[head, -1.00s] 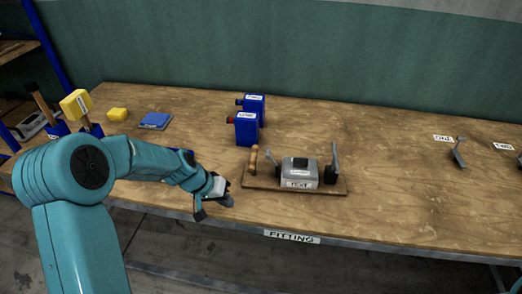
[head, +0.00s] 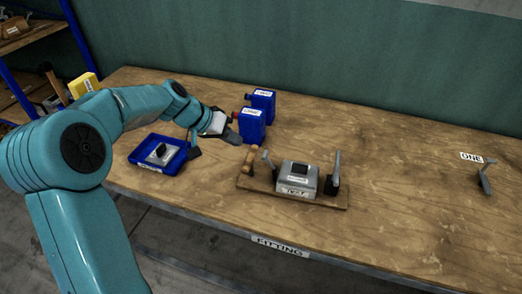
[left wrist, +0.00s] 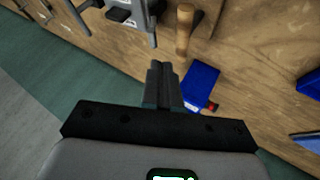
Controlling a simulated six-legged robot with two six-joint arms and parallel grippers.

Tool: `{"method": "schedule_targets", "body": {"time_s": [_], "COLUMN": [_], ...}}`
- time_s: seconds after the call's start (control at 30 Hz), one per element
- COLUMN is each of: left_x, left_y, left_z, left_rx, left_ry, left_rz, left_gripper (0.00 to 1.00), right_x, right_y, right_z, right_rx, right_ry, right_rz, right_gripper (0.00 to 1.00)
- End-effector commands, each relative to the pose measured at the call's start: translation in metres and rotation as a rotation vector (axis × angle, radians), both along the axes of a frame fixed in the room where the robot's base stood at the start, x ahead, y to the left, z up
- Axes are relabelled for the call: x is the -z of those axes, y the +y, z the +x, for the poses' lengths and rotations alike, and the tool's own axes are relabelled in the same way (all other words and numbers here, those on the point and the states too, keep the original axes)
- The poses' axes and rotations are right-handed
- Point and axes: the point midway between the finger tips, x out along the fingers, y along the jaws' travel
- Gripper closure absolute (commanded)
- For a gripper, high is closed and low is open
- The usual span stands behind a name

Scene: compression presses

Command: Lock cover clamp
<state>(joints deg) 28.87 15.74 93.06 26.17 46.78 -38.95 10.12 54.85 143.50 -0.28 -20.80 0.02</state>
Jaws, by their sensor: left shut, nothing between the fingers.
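The grey box (head: 298,178) with a dark block on top sits on a wooden board (head: 325,201) on the bench. A clamp with a raised grey lever (head: 336,165) stands at its right. Another upright grey lever (head: 267,161) stands at its left, beside a wooden handle (head: 249,160). The wooden handle (left wrist: 186,30) and a grey lever (left wrist: 150,22) also show in the left wrist view. My left gripper (head: 233,138) is shut and empty, behind and left of the board in the head view, apart from the clamps. My right gripper is out of view.
Two blue bottles (head: 252,125) stand close beside my left gripper. A blue tray (head: 137,158) holding a grey part with a dark knob lies at the left. A loose grey lever piece (head: 486,180) is at the right by a label. The bench between board and that piece is clear.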

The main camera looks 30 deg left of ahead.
Motion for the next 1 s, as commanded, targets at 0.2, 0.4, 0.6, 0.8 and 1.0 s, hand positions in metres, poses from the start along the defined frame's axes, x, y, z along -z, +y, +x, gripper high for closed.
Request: {"method": "schedule_targets", "body": {"time_s": [0.2, 0.4, 0.6, 0.8, 1.0], "left_x": [0.000, 0.005, 0.031, 0.058, 0.074], "left_y": [0.003, 0.000, -0.013, -0.027, -0.034], "left_z": [-0.004, 0.000, 0.019, 0.040, 0.052], "left_rx": [0.000, 0.001, 0.002, 0.003, 0.000], "left_ry": [0.000, 0.002, 0.005, 0.004, 0.001], "left_rz": [0.001, -0.001, -0.003, -0.001, -0.001], "left_gripper": [1.00, 1.00, 1.00, 1.00, 1.00], "right_x": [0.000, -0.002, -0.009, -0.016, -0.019], "right_y": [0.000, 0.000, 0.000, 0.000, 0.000], "right_z": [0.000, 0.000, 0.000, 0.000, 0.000], "right_rx": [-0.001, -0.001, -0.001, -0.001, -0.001], "right_ry": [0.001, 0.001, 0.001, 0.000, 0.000], "right_rz": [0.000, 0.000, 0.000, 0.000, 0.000], "right_gripper": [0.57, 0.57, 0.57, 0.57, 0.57]}}
